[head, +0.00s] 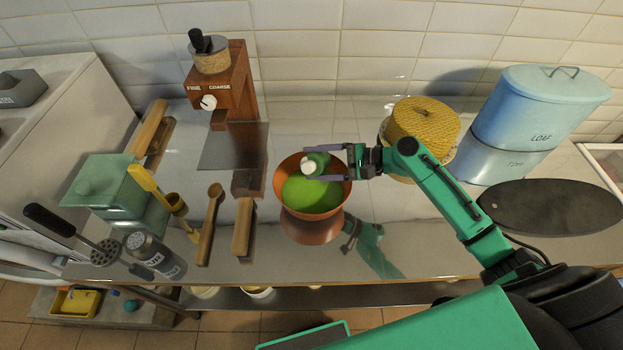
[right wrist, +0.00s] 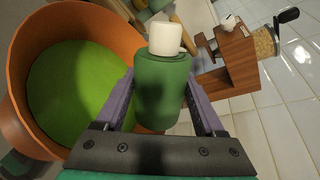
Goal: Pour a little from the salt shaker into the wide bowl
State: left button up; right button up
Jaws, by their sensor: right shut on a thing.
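The wide bowl (head: 283,185) is orange-brown with bright green contents and stands on the shiny counter. In the right wrist view the bowl (right wrist: 110,28) fills the left side. The salt shaker (head: 321,160) is green with a white cap. My right gripper (head: 318,164) is shut on it and holds it over the far part of the bowl. The shaker looks tilted, its cap to the left in the head view. In the right wrist view the shaker (right wrist: 162,95) sits between the fingers. No falling grains can be made out. My left gripper is not in view.
A wooden grinder (head: 238,85) stands behind left. A twine roll (head: 425,125), a blue bread bin (head: 540,105) and a dark oval board (head: 550,207) are right.

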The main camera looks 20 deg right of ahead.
jog(key=shift+s+d, duration=0.15)
jog(key=shift+d, duration=0.15)
jog(key=shift+w+a, duration=0.2)
jog(key=shift+a, duration=0.15)
jog(key=shift+s+d, duration=0.15)
jog(key=shift+d, duration=0.2)
jog(key=shift+a, duration=0.3)
jog(key=shift+d+r+n, duration=0.1)
jog(key=shift+d+n, duration=0.2)
jog(key=shift+d, duration=0.05)
jog(key=shift+a, duration=0.35)
jog(key=shift+d, duration=0.3)
jog(key=shift+a+b, duration=0.3)
jog(key=shift+d+r+n, duration=0.1)
jog(key=shift+d+n, duration=0.2)
jog(key=shift+d, duration=0.05)
jog(key=shift+a+t+h, duration=0.3)
jog(key=shift+d, duration=0.1)
